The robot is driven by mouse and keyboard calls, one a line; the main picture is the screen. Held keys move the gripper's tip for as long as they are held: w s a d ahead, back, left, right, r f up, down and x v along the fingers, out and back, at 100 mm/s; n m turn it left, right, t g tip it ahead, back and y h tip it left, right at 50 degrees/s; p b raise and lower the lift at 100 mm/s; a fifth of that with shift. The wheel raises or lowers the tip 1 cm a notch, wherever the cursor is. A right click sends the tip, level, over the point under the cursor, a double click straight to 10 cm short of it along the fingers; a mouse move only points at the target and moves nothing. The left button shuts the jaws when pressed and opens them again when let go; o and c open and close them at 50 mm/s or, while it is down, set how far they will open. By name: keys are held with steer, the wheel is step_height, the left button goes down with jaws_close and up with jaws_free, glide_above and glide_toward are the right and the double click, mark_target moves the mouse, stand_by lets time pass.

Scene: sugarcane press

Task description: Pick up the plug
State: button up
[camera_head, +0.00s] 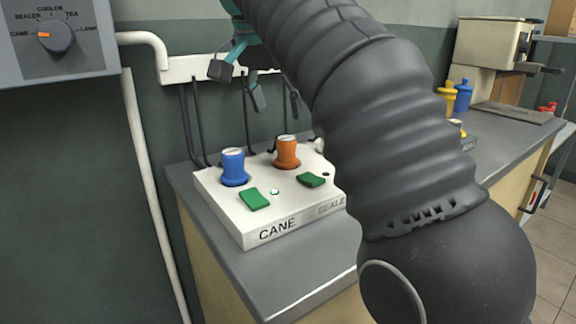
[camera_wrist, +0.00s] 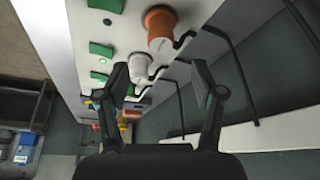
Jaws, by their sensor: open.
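Several plugs stand on a white box marked CANE (camera_head: 277,230). The blue plug (camera_head: 233,167) and the orange plug (camera_head: 287,152) show clearly in the head view; a white one (camera_head: 319,145) is mostly hidden by my arm. In the wrist view the orange plug (camera_wrist: 160,22) is at the top and the white plug (camera_wrist: 139,66) is below it, near the left finger. My gripper (camera_wrist: 160,82) is open, its fingers apart with nothing seen held. In the head view its grey fingertips (camera_head: 239,84) appear above the back of the box, near the wall.
Black cables (camera_head: 247,120) hang from a white wall strip behind the box. Green switches (camera_head: 254,200) sit in front of the plugs. A dial panel (camera_head: 57,37) is at upper left. Yellow and blue bottles (camera_head: 463,97) and a cream machine (camera_head: 490,42) stand farther along the grey counter (camera_head: 262,270).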

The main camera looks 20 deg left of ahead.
mark_target(284, 139)
steer(key=b+x, duration=0.1)
steer(key=x, duration=0.3)
steer(key=shift+w+f+b, duration=0.1)
steer(key=shift+f+b, duration=0.2)
steer(key=shift+f, duration=0.05)
steer(key=b+x, duration=0.2)
steer(key=x, duration=0.3)
steer(key=shift+a+f+b, duration=0.1)
steer(key=shift+f+b, duration=0.05)
steer(key=shift+b, duration=0.15)
steer(key=c, duration=1.3)
